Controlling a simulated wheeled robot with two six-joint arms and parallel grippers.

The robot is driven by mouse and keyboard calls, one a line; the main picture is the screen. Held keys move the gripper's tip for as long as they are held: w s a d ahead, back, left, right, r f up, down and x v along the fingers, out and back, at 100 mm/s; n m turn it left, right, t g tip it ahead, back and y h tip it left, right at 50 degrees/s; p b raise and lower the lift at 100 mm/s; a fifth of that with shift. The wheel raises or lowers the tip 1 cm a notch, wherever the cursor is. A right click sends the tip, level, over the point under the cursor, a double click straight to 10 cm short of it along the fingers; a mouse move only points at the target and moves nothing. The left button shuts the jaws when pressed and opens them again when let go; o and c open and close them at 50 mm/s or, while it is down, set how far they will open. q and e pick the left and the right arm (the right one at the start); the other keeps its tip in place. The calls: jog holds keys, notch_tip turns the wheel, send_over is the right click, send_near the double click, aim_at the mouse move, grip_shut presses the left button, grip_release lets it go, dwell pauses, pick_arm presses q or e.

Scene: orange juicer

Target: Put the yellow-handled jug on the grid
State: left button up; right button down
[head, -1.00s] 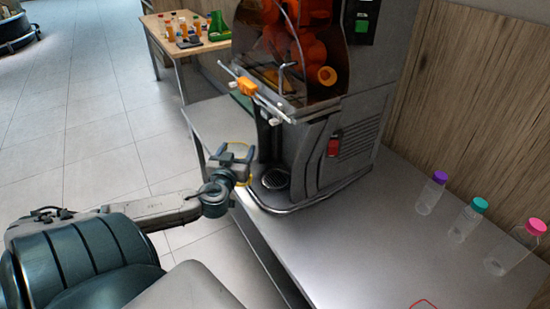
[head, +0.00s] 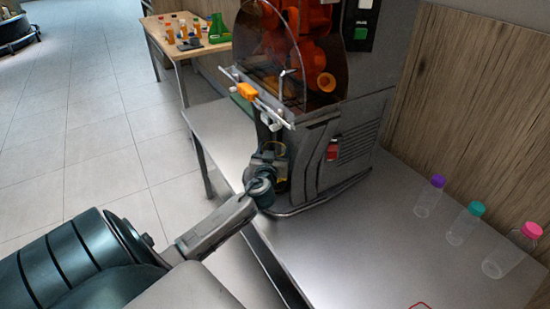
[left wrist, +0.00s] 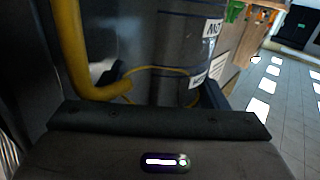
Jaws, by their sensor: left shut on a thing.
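The yellow-handled jug shows in the left wrist view, with its thick yellow handle (left wrist: 72,50) at the left and a thin yellow ring in front of a dark grey surface. My left gripper (head: 270,158) is shut on this jug, right at the front of the juicer (head: 345,140). In the head view only a bit of the jug's yellow rim (head: 279,148) shows; my gripper and wrist cover the rest. The round grid at the juicer's foot is hidden behind my gripper and wrist, so I cannot tell whether the jug touches it. My right gripper is not in view.
A red outline (head: 420,305) shows at the bottom edge. The table's middle is clear. A wooden table stands behind.

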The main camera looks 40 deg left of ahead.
pick_arm(q)
notch_tip(320, 180, down, 3)
jog(key=shift+w+d+f, duration=0.1)
jog(key=shift+w+f, duration=0.15)
jog(key=shift+f, duration=0.05)
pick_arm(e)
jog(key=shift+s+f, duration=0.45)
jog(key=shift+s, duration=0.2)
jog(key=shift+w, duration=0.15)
pick_arm(q)
jog(key=shift+f, duration=0.1)
jog(key=o, duration=1)
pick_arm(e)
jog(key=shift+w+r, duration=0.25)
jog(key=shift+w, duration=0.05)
